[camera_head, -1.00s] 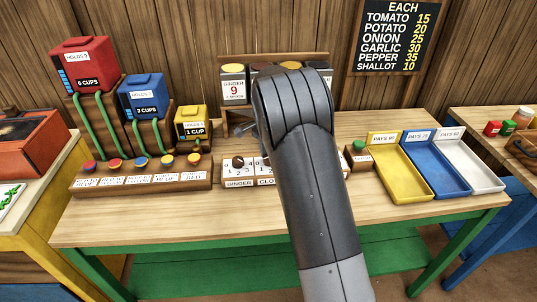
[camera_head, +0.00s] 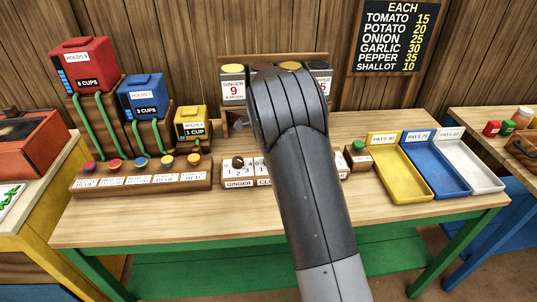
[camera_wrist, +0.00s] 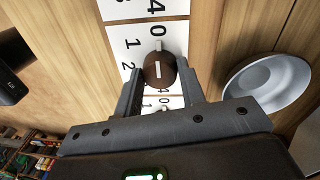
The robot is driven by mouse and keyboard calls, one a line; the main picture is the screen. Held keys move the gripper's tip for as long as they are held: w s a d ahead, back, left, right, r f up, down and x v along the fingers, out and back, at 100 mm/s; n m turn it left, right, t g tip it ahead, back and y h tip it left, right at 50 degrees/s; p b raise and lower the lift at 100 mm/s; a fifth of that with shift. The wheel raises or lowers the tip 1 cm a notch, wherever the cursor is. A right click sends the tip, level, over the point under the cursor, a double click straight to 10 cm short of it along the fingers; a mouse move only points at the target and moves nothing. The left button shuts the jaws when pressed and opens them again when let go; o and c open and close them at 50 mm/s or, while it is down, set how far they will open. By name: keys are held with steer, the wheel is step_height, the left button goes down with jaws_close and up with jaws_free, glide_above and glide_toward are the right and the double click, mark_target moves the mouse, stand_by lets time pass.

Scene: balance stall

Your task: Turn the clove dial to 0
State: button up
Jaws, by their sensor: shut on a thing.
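In the wrist view a round dark brown dial knob (camera_wrist: 160,68) with a white stripe sits on a white plate (camera_wrist: 133,32) marked with black digits. Its stripe lines up roughly with the 0 above it in the picture. My gripper (camera_wrist: 161,84) is shut on this knob, a finger on either side. The plate's name is not visible there, so I cannot read which dial it is. In the head view the dial panel (camera_head: 238,172) shows a ginger label and part of a clove label; my arm hides the clove knob and my gripper.
A white bowl (camera_wrist: 268,84) lies right of my gripper in the wrist view. In the head view, yellow (camera_head: 402,172), blue (camera_head: 437,167) and white (camera_head: 469,162) trays stand at right. A row of coloured buttons (camera_head: 141,163) is at left. The front table strip is clear.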

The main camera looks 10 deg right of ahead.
steer(key=o, duration=1)
steer(key=r, duration=0.7)
steer(key=w+r, duration=0.1)
steer(key=r, duration=0.2)
steer(key=shift+a+r, duration=0.1)
steer(key=shift+r, duration=0.3)
steer(key=shift+s, duration=0.15)
